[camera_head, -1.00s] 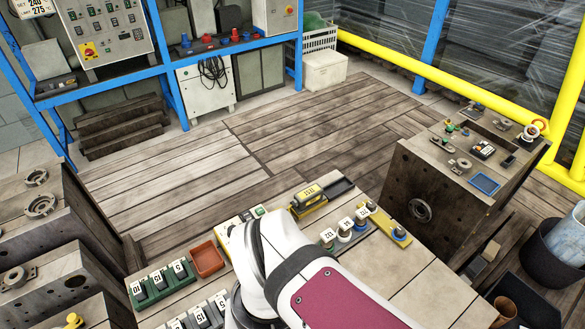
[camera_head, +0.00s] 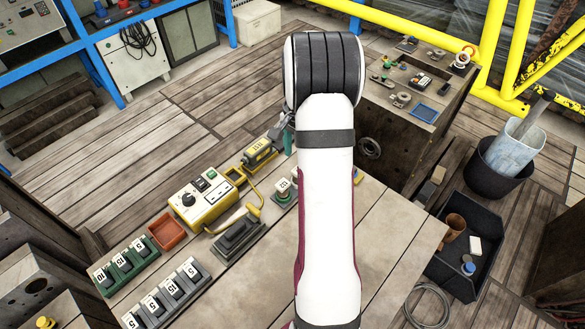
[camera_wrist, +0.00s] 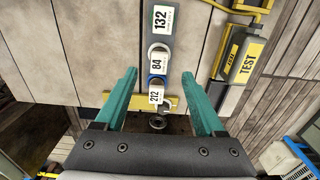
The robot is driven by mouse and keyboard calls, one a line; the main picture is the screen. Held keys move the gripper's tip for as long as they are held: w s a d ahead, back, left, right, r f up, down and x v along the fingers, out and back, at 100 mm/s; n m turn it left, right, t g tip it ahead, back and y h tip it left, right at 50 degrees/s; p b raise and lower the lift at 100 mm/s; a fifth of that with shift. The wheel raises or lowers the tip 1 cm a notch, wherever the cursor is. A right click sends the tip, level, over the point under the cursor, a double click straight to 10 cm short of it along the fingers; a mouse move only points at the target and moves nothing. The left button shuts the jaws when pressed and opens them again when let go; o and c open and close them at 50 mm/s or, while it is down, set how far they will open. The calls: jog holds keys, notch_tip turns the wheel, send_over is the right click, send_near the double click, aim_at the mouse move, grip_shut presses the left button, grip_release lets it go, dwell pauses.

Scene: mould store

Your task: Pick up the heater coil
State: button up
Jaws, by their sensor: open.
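No part can be told for sure as the heater coil. Tagged round parts stand in a row in the wrist view: one tagged 84 (camera_wrist: 155,62) and one tagged 212 (camera_wrist: 157,96) with a blue ring. A tag reading 132 (camera_wrist: 161,18) lies beyond them on a grey piece. My gripper (camera_wrist: 157,75) is open, its teal fingers on either side of the row, with nothing gripped. In the head view my arm hides most of the gripper and row; one tagged part (camera_head: 283,192) shows left of the arm.
A yellow TEST box (camera_wrist: 244,62) stands right of the fingers; it also shows in the head view (camera_head: 258,152). A yellow control box (camera_head: 200,200), an orange tray (camera_head: 166,233) and numbered blocks (camera_head: 170,295) are on the bench. The bench's front right (camera_head: 385,250) is clear.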

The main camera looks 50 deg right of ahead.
notch_tip(320, 180, down, 7)
jog(key=shift+r, duration=0.1)
grip_shut()
dwell(0.3)
